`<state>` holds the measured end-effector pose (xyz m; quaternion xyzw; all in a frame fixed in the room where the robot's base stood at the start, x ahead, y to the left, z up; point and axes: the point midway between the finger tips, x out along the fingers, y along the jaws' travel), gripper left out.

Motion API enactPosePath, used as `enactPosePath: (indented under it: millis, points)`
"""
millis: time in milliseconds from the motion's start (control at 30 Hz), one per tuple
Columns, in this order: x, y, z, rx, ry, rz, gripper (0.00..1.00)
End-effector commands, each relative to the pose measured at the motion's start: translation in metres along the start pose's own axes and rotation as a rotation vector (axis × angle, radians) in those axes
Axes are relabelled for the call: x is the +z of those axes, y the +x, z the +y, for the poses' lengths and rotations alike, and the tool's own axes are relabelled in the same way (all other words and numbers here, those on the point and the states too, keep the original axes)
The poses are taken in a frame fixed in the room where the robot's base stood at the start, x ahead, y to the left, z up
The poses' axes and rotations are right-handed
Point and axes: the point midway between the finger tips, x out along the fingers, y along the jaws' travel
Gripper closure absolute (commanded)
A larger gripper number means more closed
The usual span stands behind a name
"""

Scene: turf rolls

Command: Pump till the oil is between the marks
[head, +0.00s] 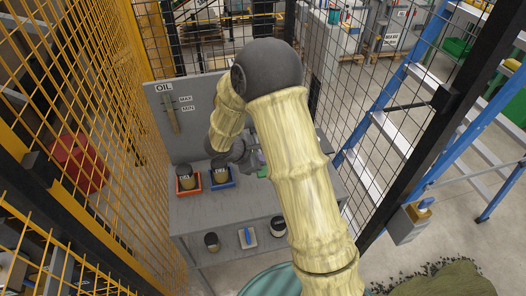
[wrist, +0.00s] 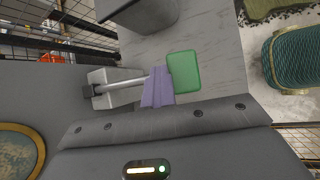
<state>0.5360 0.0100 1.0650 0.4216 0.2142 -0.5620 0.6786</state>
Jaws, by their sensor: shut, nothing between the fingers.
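The oil gauge (head: 172,112) is a narrow upright tube on the grey back panel under the OIL sign. The MAX mark (head: 186,99) and MIN mark (head: 188,107) are beside it; the oil level is too small to make out. In the wrist view a pump lever, a silver rod (wrist: 124,87), runs from a grey block (wrist: 108,88) towards a green paddle (wrist: 185,72). My gripper (wrist: 158,80) has its purple fingers shut, empty, over the rod beside the paddle. Whether they touch the lever I cannot tell. In the head view my arm hides most of this.
On the bench (head: 205,205) an orange tray (head: 188,192) and a blue tray (head: 222,184) each hold a dark container. Several items sit on the lower shelf. A yellow mesh fence (head: 75,130) stands left, a blue ladder (head: 400,130) right. A teal ribbed drum (wrist: 297,58) stands near.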

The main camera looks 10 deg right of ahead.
Motion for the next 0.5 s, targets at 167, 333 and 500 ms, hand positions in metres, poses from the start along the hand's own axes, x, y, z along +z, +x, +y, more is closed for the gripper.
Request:
enactPosePath:
  millis: [167, 333, 500]
  points:
    - [-0.0005, 0.0018, -0.006, -0.014, -0.004, -0.003, 1.0]
    - [-0.0005, 0.0017, -0.0059, -0.014, -0.005, -0.002, 1.0]
    - [0.0027, -0.0028, -0.0032, -0.013, -0.005, -0.002, 1.0]
